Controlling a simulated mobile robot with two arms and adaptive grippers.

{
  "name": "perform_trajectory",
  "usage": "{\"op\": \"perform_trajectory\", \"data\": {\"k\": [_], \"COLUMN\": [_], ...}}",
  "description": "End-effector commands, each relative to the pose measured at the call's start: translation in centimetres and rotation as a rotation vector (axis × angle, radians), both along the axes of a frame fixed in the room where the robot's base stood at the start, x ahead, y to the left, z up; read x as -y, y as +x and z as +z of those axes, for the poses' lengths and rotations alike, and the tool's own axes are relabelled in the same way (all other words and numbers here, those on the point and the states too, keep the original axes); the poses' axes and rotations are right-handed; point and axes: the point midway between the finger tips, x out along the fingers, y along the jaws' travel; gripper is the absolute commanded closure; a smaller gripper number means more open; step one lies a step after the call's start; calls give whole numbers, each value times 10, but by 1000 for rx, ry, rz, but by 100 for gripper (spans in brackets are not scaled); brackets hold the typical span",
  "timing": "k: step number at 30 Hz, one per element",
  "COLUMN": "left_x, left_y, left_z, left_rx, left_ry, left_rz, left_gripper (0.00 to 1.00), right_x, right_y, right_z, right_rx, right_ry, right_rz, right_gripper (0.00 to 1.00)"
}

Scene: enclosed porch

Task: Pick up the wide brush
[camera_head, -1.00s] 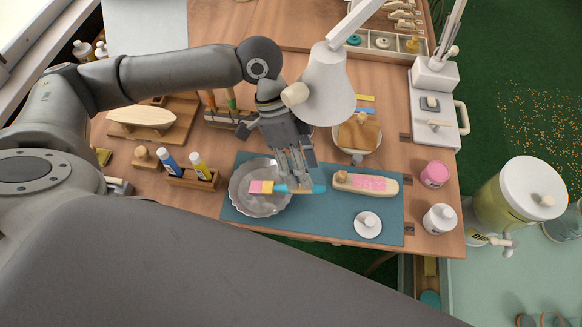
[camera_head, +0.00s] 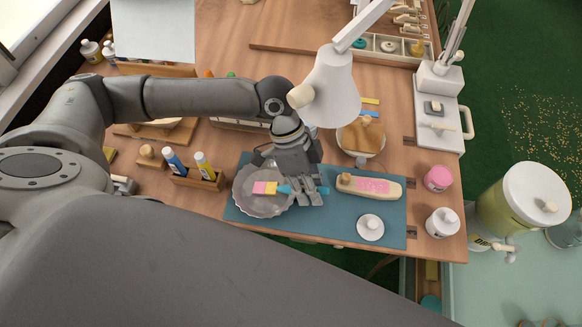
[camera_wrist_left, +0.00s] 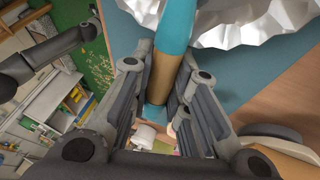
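The wide brush lies with its pink and yellow head (camera_head: 264,188) over the grey scalloped dish and its blue handle (camera_head: 286,190) pointing right across the teal mat. My left gripper (camera_head: 309,201) is down at the handle and covers its middle. In the left wrist view the blue and brown handle (camera_wrist_left: 176,28) runs between the two fingers (camera_wrist_left: 165,88), one on each side. The fingers look apart, close beside the handle; a firm hold on it does not show.
The scalloped dish (camera_head: 246,205) is left of my gripper. A wooden block with pink bristles (camera_head: 370,187) is close on the right, with a white lidded pot (camera_head: 369,228) in front of it. A lamp head (camera_head: 331,88) hangs behind the gripper.

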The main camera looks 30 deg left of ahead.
Motion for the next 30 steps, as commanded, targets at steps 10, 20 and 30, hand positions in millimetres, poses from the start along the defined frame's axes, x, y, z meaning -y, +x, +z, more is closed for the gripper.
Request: {"op": "perform_trajectory", "data": {"k": [10,20,30], "left_x": [0,-19,-78], "left_y": [0,10,37], "left_z": [0,18,51], "left_rx": [1,3,3], "left_ry": [0,3,4], "left_rz": [0,5,7], "left_gripper": [100,100,100], "right_x": [1,2,4], "right_y": [-3,-4,-4], "right_z": [0,-2,-6], "right_rx": [-6,-8,-7], "right_ry": [-1,-3,-5], "right_rz": [0,-1,0], "right_gripper": [60,60,60]}}
